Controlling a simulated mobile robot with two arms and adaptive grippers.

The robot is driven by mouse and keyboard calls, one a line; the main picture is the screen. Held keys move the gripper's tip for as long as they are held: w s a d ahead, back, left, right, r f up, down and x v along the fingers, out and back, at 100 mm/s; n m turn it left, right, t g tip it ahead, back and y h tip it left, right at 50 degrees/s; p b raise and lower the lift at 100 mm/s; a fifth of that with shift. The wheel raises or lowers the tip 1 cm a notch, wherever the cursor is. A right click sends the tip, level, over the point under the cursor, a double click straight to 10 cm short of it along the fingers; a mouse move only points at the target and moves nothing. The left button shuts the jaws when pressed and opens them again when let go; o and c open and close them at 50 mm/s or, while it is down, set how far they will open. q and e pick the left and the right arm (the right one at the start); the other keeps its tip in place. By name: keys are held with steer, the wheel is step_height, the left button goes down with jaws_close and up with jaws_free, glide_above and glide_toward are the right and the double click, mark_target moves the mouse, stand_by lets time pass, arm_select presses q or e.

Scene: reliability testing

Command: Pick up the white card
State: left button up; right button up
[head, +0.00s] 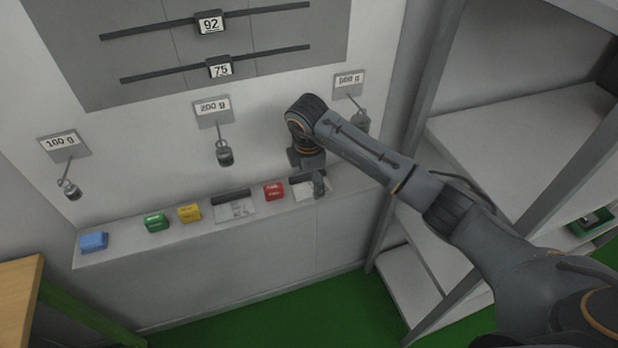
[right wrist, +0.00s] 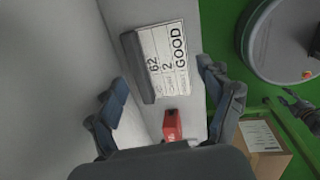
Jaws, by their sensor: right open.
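The white card (right wrist: 168,55) lies on the pale ledge, set in a dark grey holder along one side. Its printed text includes "62", "2" and "GOOD". My right gripper (right wrist: 168,100) is open and empty, its fingers spread to either side below the card in the wrist view. In the head view this card (head: 302,192) is partly covered by my right gripper (head: 312,182), which is over the right end of the ledge. A dark shape that looks like my left gripper (right wrist: 296,104) shows small at the right edge of the wrist view; its jaws are unclear.
A red box (head: 274,191) sits just left of the card. Further left are another white card (head: 237,211), a yellow box (head: 189,213), a green box (head: 155,221) and a blue box (head: 94,242). Weights hang on the wall above. A shelf (head: 520,130) stands at the right.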

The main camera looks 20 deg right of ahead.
steer(key=shift+w+f, duration=0.1)
steer(key=shift+f, duration=0.4)
jaws_close()
